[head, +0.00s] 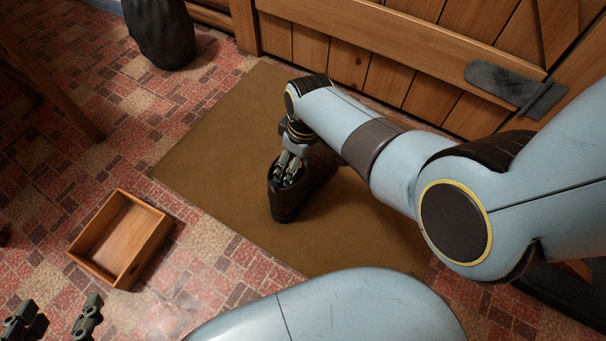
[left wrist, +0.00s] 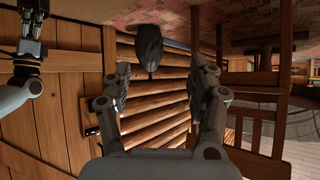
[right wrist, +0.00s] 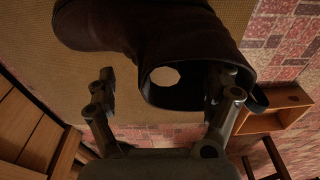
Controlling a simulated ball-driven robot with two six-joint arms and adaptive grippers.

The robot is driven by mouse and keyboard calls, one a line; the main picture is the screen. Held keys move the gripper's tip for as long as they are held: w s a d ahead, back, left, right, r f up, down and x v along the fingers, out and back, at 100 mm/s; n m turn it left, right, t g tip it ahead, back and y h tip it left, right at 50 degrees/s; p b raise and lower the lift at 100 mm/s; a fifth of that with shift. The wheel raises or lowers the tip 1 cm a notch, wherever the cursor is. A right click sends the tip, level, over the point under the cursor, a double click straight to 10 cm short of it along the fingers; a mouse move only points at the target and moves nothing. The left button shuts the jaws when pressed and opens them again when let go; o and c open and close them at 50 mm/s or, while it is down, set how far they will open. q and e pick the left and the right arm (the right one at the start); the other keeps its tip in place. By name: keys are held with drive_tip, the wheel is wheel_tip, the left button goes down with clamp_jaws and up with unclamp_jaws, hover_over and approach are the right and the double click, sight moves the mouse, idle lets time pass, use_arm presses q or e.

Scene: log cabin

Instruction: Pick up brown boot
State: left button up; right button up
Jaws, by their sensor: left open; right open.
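The brown boot (head: 302,188) stands on the tan mat (head: 210,170), its toe hidden partly behind my right arm. My right gripper (head: 287,172) reaches down to the boot's top. In the right wrist view the dark boot (right wrist: 150,30) shows with its round opening toward the camera. There the right gripper (right wrist: 165,82) is open: one finger is left of the shaft, the other overlaps the opening's right edge. I cannot tell whether that finger is inside. My left gripper (head: 55,318) is open and empty, away from the boot; it also shows in the left wrist view (left wrist: 162,85).
An empty wooden box (head: 122,240) lies on the red tiled floor left of the mat. A dark sack (head: 160,32) stands at the back. A wooden door (head: 400,60) is behind the mat. A wooden table leg (head: 55,85) is at the left.

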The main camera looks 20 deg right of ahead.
drive_tip(key=shift+f, duration=0.4)
drive_tip(key=shift+c, duration=0.3)
drive_tip(key=shift+w, duration=0.15)
clamp_jaws()
